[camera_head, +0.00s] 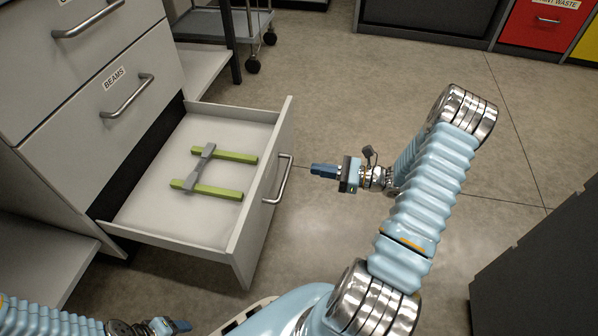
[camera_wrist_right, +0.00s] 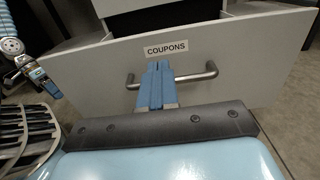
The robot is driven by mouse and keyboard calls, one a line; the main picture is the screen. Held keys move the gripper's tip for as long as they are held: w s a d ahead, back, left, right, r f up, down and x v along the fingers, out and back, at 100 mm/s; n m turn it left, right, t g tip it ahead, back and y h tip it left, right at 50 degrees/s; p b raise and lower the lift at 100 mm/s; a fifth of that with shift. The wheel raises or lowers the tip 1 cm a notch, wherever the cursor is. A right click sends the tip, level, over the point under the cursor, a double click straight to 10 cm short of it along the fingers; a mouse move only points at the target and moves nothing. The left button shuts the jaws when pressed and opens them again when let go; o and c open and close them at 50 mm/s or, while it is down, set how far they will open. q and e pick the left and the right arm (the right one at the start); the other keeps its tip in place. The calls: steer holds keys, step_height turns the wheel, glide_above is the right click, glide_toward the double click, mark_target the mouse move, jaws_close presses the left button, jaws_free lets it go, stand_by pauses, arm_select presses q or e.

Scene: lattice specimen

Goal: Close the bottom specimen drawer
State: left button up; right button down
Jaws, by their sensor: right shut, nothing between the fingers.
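The bottom specimen drawer (camera_head: 262,205) stands pulled out from the cabinet. Its label reads COUPONS in the right wrist view, where its front panel (camera_wrist_right: 90,75) and bar handle (camera_wrist_right: 208,72) show. The handle also shows in the head view (camera_head: 283,180). Inside lie two green bars (camera_head: 225,153) and a grey dog-bone-shaped piece (camera_head: 200,166) across them. My right gripper (camera_head: 318,170) is shut and empty, in front of the drawer and apart from the handle in the head view; its fingers (camera_wrist_right: 157,75) overlap the handle's middle in the wrist view. My left gripper (camera_head: 180,325) is low at the bottom edge, its jaw unclear.
The drawer above, labelled BEAMS (camera_head: 112,95), is shut. A wheeled cart (camera_head: 225,25) stands behind the cabinet. A dark cabinet (camera_head: 540,270) is at the right. Red (camera_head: 540,25) and yellow bins stand at the back right. Floor in front of the drawer is free.

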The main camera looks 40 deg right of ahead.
mark_target(268, 162)
steer(key=b+x, duration=0.1)
steer(key=x, duration=1.1)
steer(key=shift+a, duration=0.1)
arm_select(q)
steer(key=shift+f, duration=0.7)
